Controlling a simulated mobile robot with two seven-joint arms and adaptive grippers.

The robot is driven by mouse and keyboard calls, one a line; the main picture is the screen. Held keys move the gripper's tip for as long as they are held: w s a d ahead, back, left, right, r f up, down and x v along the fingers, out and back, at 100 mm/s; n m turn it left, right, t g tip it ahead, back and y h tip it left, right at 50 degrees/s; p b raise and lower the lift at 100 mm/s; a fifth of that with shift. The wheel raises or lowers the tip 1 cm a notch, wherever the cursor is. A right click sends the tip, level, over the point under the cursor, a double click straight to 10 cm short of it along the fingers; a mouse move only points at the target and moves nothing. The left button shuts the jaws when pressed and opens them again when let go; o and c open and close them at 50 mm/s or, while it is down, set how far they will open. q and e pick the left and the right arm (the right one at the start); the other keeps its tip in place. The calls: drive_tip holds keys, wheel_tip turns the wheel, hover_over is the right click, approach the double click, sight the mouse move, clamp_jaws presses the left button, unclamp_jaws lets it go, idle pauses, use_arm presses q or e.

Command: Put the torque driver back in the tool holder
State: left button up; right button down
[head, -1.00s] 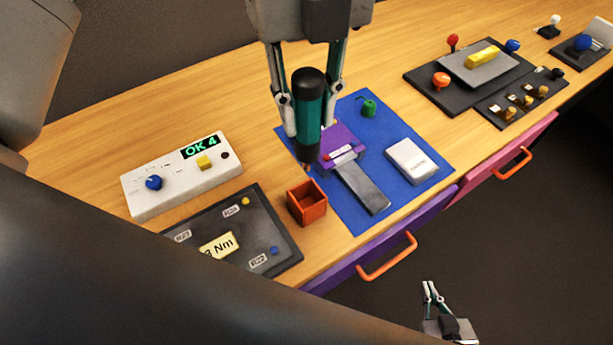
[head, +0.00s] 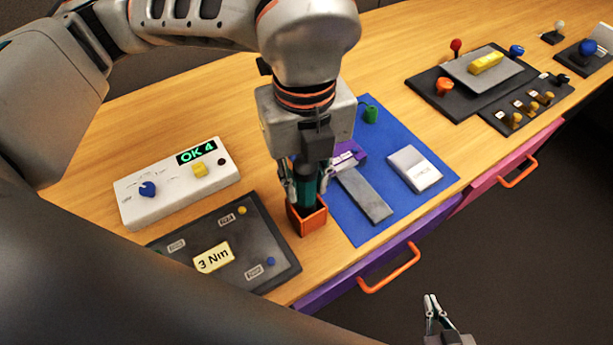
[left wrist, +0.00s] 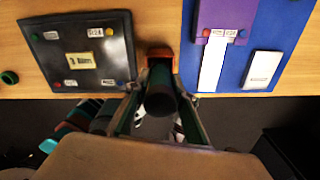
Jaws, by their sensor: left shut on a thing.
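The torque driver (head: 306,190) is teal and black and stands upright, with its lower end inside the orange-red square tool holder (head: 310,224). My left gripper (head: 306,192) is shut on the driver, its fingers on either side just above the holder's rim. In the left wrist view the driver's dark top end (left wrist: 161,100) shows between the fingers, with the holder (left wrist: 158,54) partly hidden behind it. Whether the driver's tip touches the holder's floor is hidden. My right gripper (head: 432,303) is empty, low at the right, its two fingers slightly apart.
A white box (head: 178,184) reading "OK 4" and a dark panel (head: 275,225) reading "3 Nm" lie left of the holder. A blue mat (head: 400,211) with a purple device and a white box lies right of it. Orange drawer handles (head: 392,270) jut from the front.

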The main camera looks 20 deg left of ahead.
use_arm(q)
drive_tip(key=shift+r, duration=0.15)
drive_tip(key=o, duration=1.1)
drive_tip(key=shift+r, duration=0.25)
wheel_tip(320, 180, up, 10)
drive_tip(key=shift+r+p, duration=0.15)
drive_tip(key=shift+p, duration=0.55)
drive_tip(key=shift+r, duration=0.55)
